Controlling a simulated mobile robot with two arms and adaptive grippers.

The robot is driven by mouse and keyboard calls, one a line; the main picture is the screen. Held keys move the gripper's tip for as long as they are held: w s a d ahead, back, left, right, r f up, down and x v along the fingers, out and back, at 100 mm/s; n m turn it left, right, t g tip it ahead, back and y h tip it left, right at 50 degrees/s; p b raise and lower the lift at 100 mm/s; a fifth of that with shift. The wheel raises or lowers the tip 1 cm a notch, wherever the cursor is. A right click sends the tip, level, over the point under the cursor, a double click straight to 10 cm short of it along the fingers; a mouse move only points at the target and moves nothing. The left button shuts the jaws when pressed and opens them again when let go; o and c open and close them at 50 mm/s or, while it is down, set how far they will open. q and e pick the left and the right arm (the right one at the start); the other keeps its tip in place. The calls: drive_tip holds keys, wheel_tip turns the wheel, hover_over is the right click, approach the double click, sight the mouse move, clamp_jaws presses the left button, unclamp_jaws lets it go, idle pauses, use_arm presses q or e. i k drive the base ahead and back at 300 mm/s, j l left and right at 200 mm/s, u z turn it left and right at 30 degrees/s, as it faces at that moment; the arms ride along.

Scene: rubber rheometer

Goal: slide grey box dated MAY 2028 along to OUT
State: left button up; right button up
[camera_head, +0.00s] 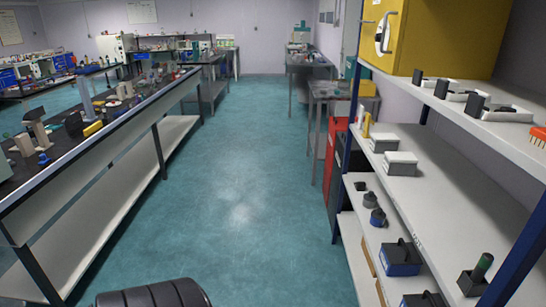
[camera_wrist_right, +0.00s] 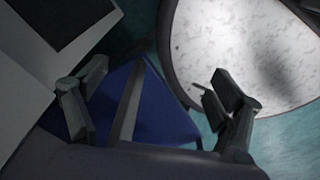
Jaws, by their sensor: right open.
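Two small light-grey boxes with dark undersides stand on the middle shelf at the right of the head view, one farther back (camera_head: 383,142) and one nearer (camera_head: 400,163). No date can be read on either, so I cannot tell which is dated MAY 2028. No OUT lettering can be read. My right gripper (camera_wrist_right: 158,82) shows in the right wrist view, its two dark fingers spread apart with nothing held between them. Neither gripper shows in the head view, and my left gripper is in no view.
The shelf unit (camera_head: 455,190) fills the right side, with a yellow cabinet (camera_head: 450,38) on top and blue-black boxes (camera_head: 400,258) lower down. A long cluttered bench (camera_head: 100,150) lines the left. The teal floor (camera_head: 240,180) between is clear. A round speckled white surface (camera_wrist_right: 240,45) shows in the wrist view.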

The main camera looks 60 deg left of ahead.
sight(397, 164)
drive_tip(key=j+z, duration=0.1)
drive_tip(key=j, duration=0.5)
drive_tip(key=k+j, duration=0.1)
drive_tip(key=j, duration=0.55)
drive_tip(key=j+z, duration=0.15)
drive_tip(key=j, duration=0.45)
